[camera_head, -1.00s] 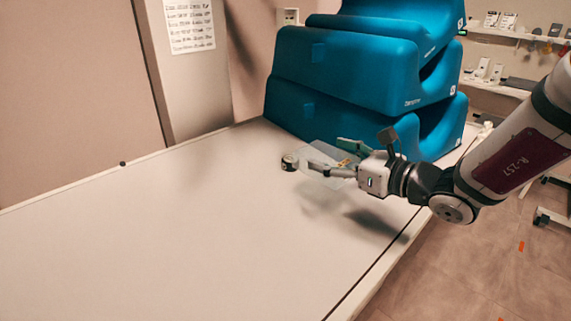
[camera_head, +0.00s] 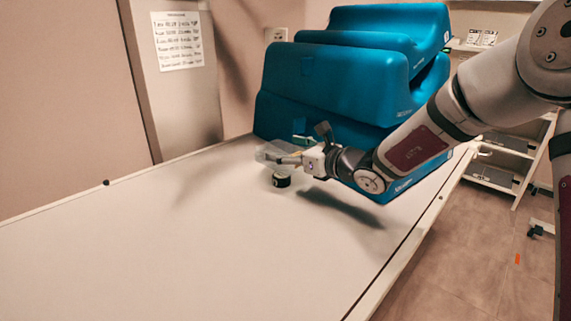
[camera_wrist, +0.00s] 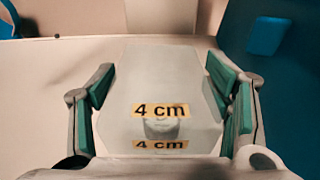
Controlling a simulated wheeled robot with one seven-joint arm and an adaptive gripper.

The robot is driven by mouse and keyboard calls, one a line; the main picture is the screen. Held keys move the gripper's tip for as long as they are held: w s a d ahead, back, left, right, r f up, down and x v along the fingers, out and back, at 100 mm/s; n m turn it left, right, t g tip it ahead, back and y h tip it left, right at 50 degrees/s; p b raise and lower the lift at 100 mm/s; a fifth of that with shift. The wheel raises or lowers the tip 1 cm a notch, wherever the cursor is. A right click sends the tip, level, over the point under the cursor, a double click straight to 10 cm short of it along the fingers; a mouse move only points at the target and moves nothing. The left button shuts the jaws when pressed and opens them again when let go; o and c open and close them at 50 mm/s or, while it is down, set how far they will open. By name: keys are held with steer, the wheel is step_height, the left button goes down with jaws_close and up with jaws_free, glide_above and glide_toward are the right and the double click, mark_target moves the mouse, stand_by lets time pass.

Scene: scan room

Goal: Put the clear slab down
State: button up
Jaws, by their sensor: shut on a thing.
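The clear slab (camera_head: 268,151) is a see-through plate with yellow "4 cm" labels, and it also shows in the wrist view (camera_wrist: 150,75). My gripper (camera_head: 290,151) is shut on it; in the wrist view the green-padded fingers (camera_wrist: 162,88) hold its two side edges. The slab is held above the white table (camera_head: 150,235), with a gap and a shadow below. A small round dark-and-light object (camera_head: 281,181) stands on the table just under the slab and gripper. In the wrist view it shows dimly through the slab, behind the labels.
Stacked blue foam blocks (camera_head: 335,85) stand at the table's back right, close behind my gripper. A small dark knob (camera_head: 105,183) sits at the table's far left edge. The left and front of the tabletop are clear. Shelving (camera_head: 497,178) stands at the right beyond the table.

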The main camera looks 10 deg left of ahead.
steer(key=shift+w+a, duration=0.35)
steer(key=shift+w, duration=0.1)
steer(key=shift+d+f+b, duration=0.1)
steer(key=shift+f+b, duration=0.4)
steer(key=shift+f, duration=1.2)
steer(key=shift+f, duration=0.15)
steer(key=o, duration=1.6)
steer(key=shift+o, duration=0.2)
steer(key=shift+s+d, duration=0.1)
steer(key=p+v, duration=0.1)
steer(key=v, duration=1.1)
steer(key=shift+p, duration=0.35)
